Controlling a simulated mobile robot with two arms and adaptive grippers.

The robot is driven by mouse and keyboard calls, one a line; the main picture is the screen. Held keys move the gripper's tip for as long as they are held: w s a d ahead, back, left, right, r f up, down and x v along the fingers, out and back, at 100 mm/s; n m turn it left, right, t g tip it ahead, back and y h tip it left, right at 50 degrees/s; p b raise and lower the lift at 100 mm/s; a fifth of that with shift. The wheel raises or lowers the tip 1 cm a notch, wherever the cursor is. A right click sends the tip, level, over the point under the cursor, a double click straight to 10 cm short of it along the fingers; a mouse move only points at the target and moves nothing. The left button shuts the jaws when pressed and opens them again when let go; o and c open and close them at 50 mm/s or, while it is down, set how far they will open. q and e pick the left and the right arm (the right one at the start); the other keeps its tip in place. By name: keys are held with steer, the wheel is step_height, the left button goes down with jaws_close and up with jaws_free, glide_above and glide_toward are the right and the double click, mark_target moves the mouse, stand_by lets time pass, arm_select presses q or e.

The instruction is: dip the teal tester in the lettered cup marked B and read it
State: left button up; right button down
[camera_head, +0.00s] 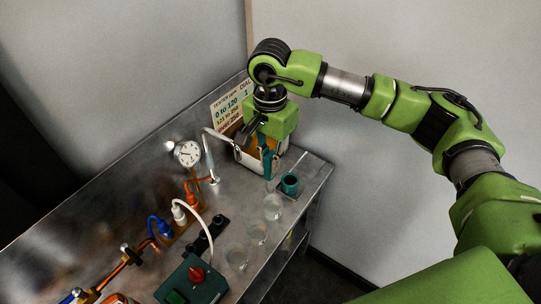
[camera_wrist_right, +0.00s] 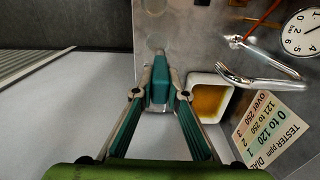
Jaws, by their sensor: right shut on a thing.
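My right gripper (camera_head: 266,142) is shut on the teal tester (camera_head: 267,164), which hangs tip down over the far right part of the bench. In the right wrist view the tester (camera_wrist_right: 159,82) sits between the fingertips. Several clear cups stand in a row on the bench: one near the teal holder (camera_head: 272,206), one in the middle (camera_head: 257,231) and one nearer the green box (camera_head: 237,256). Their letters are too small to read, so I cannot tell which is B. The tester is apart from these cups. My left gripper is out of view.
A white tub with amber liquid (camera_wrist_right: 211,99) stands beside the tester.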

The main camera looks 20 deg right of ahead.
mark_target(273, 186)
steer(key=shift+d+r, duration=0.1)
steer(key=shift+d, duration=0.15)
steer(key=shift+s+f, duration=0.25)
steer(key=shift+s, duration=0.2)
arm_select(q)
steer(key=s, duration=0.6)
arm_select(e)
steer(key=shift+f, duration=0.25)
steer(key=shift+f+b, duration=0.35)
steer(key=shift+b, duration=0.05)
steer(key=shift+w+f, duration=0.1)
steer(key=shift+f, duration=0.25)
steer(key=shift+f+b, duration=0.3)
steer(key=shift+f, duration=1)
step_height(273, 186, down, 4)
steer(key=b, duration=0.4)
steer(key=shift+r, duration=0.2)
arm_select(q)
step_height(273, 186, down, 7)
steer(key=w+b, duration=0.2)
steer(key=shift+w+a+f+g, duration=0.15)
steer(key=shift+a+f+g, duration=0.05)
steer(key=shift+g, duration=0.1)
arm_select(e)
steer(key=shift+f, duration=1)
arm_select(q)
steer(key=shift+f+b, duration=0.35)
arm_select(e)
steer(key=shift+r, duration=0.15)
